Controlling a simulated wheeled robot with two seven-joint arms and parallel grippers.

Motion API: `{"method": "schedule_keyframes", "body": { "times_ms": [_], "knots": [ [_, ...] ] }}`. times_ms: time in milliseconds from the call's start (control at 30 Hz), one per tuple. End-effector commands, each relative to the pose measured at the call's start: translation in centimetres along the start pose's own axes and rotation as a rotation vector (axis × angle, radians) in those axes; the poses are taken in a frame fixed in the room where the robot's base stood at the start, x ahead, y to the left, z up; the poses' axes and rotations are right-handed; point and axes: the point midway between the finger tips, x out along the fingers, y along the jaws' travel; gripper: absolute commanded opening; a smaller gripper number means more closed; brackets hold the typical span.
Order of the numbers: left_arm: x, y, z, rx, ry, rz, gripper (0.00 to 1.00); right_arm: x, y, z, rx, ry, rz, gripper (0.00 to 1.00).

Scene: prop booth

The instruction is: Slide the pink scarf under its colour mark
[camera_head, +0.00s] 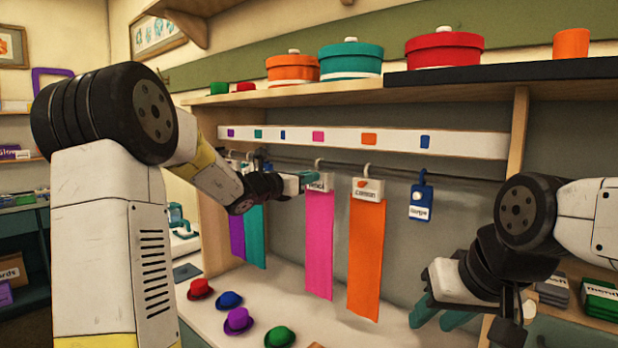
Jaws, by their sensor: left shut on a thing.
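The pink scarf (319,245) hangs straight down from a white hanger clip hooked on the dark rail (395,173). The pink colour mark (318,136) is on the white strip (470,144) above the rail; in the picture the scarf's hook is almost directly below it. My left gripper (305,181) reaches in from the left with its teal fingers shut on the top of the pink scarf, at its clip, partly hiding the clip. My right gripper (441,314) is at the lower right, its teal fingers apart and empty, away from the rail.
An orange scarf (366,260) hangs just right of the pink one, with a blue tag (421,203) further right. Teal (255,238) and purple (237,235) scarves hang left, partly behind my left arm. Small hats, including a purple one (238,320), lie on the counter below.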

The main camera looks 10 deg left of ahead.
Motion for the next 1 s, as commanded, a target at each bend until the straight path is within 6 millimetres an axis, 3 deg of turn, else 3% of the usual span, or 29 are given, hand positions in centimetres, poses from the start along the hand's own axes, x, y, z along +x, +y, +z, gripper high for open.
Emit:
{"method": "schedule_keyframes", "body": {
  "times_ms": [200, 233, 333, 667, 1000],
  "knots": [
    [0.0, 0.0, 0.0, 0.001, -0.001, 0.0, 0.0, 0.0, 0.0, 0.0, 0.0, 0.0, 0.0, 0.36],
    [0.0, 0.0, 0.0, 0.001, -0.001, 0.0, 0.2, 0.0, 0.0, 0.0, 0.0, 0.0, 0.0, 0.36],
    [0.0, 0.1, 0.0, 0.0, -0.001, 0.0, 0.38, 0.0, 0.0, 0.0, 0.0, 0.0, 0.0, 0.36],
    [-0.2, 0.1, 0.0, 0.0, 0.0, 0.001, 0.38, 0.0, 0.0, 0.0, 0.0, 0.0, 0.0, 0.36],
    [-5.2, 0.1, 0.1, 0.001, -0.001, 0.003, 0.38, 0.0, 0.0, 0.0, 0.0, 0.0, 0.0, 0.36]
  ]
}}
